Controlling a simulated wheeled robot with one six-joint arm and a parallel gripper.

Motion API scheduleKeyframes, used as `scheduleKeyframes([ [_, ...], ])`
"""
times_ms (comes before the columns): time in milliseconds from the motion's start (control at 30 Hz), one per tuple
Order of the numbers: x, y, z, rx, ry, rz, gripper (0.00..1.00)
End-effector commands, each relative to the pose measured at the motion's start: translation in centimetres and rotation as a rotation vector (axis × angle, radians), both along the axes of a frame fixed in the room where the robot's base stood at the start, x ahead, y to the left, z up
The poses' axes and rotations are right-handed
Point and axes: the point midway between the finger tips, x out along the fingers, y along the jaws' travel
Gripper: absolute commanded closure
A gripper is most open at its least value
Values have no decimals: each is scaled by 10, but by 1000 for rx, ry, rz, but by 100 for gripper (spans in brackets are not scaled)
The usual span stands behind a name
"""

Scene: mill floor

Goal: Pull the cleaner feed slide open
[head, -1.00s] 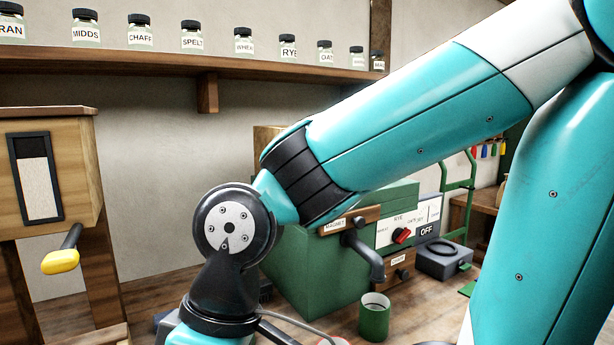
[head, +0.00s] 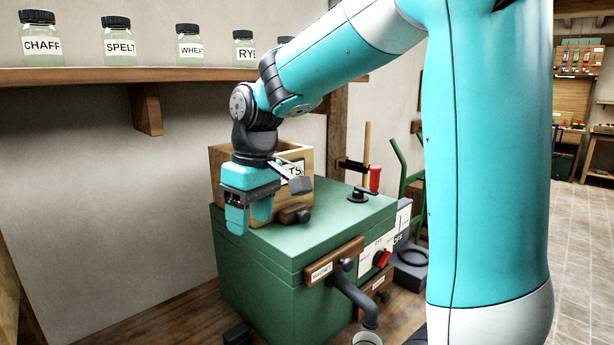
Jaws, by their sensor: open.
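The cleaner is a green box (head: 250,265) on the bench in the head view, with a wooden hopper (head: 221,160) on its top. The hopper's label is partly covered and shows "TS". At the hopper's front foot is a small wooden slide with a dark knob (head: 304,215), which looks like the feed slide; how far out it sits I cannot tell. My gripper (head: 250,222) is open and points down, left of the knob and apart from it, in front of the hopper. Nothing shows between its fingers.
A wooden magnet drawer (head: 335,262), a dark spout (head: 352,298) and a red switch knob (head: 382,259) are on the cleaner's front. A black handle (head: 360,194) and a red item (head: 375,178) are near its right. A shelf (head: 100,76) with labelled jars runs above.

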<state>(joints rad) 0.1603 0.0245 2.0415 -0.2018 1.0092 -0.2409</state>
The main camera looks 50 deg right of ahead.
Motion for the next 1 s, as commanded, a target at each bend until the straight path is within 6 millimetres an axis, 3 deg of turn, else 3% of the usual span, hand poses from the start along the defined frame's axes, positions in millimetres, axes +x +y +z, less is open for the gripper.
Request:
scheduleKeyframes([
  [33, 15, -35, 41, -22, 15, -68, 45],
  [200, 36, -126, 89, -70, 63, -227, 45],
  [300, 38, -158, 102, -80, 79, -281, 45],
  [400, 37, -173, 105, -83, 90, -308, 45],
  [567, 37, -176, 87, -83, 93, -312, 45],
  [1000, 36, -175, -9, -82, 95, -311, 45],
])
